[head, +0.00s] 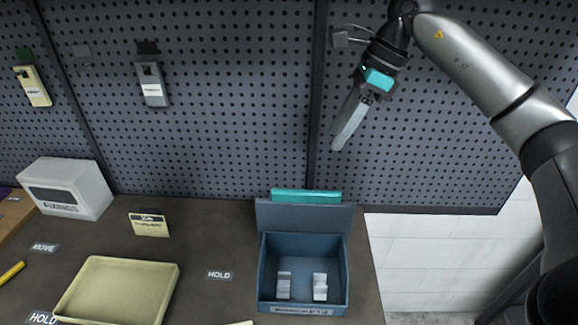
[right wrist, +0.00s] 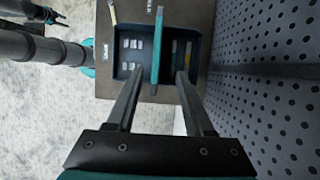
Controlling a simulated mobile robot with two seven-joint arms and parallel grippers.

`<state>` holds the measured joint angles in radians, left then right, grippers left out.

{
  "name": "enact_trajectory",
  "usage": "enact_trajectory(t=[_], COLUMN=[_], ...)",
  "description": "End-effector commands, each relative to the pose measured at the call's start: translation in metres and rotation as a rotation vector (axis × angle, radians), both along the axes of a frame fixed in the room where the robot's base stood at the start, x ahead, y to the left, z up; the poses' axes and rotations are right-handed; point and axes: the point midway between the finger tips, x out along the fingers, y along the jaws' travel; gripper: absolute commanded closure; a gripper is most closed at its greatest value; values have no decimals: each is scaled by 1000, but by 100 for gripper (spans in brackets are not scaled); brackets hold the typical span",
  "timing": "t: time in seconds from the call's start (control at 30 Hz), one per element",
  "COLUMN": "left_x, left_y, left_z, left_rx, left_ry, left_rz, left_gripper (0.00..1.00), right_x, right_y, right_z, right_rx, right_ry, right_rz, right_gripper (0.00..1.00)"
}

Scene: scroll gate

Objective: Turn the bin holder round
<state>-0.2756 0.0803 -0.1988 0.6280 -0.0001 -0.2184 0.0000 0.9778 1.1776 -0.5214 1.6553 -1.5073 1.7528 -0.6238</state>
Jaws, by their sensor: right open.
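The bin holder (head: 302,302) is a dark blue two-sided bin at the right end of the table. Its near side holds light grey blocks in two groups. A teal bar (head: 306,196) tops the upright panel behind them. In the right wrist view the teal bar (right wrist: 157,45) divides the holder; the side to its right holds a yellow piece. My right gripper (head: 345,128) is open and empty, above and behind the holder, apart from it. In the wrist view its fingers (right wrist: 153,82) frame the bar from a distance. My left gripper's jaws cannot be made out.
A yellow tray (head: 118,290), a small yellow sign (head: 150,225) and a white box (head: 68,188) stand left of the holder. A pegboard (head: 215,100) rises behind the table, with tags hanging on it. HOLD and MOVE labels lie on the table.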

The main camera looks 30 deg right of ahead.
Motion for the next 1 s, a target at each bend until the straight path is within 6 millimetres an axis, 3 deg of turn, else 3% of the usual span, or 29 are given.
enact_trajectory(t=[0.03, 0.1, 0.17, 0.3, 0.43, 0.57, 0.8, 1.0], left_x=[13, 19, 9, -31, -44, -40, -13, -13], left_y=[-1, -1, -1, 1, 2, 2, -1, 0], left_z=[1, 2, 1, 0, 2, 6, 16, 19], left_rx=[-1, -2, -2, 3, 5, 4, -1, 0], left_ry=[-20, -30, -16, 48, 70, 62, 18, 17], left_rz=[0, 0, 0, -1, -1, -2, -2, -2], left_gripper=[50, 50, 50, 50, 50, 50, 50, 50], right_x=[-1, -2, -1, 2, 6, 12, 21, 26], right_y=[-3, -4, -3, 4, 13, 23, 38, 45], right_z=[1, 0, -3, -20, -45, -71, -114, -135], right_rx=[-7, -11, -11, -9, -9, -8, -6, -8], right_ry=[2, 5, 6, 10, 11, 10, 7, 6], right_rz=[-3, -4, -3, -1, -1, 0, -2, -4], right_gripper=[48, 48, 48, 48, 48, 48, 48, 48])
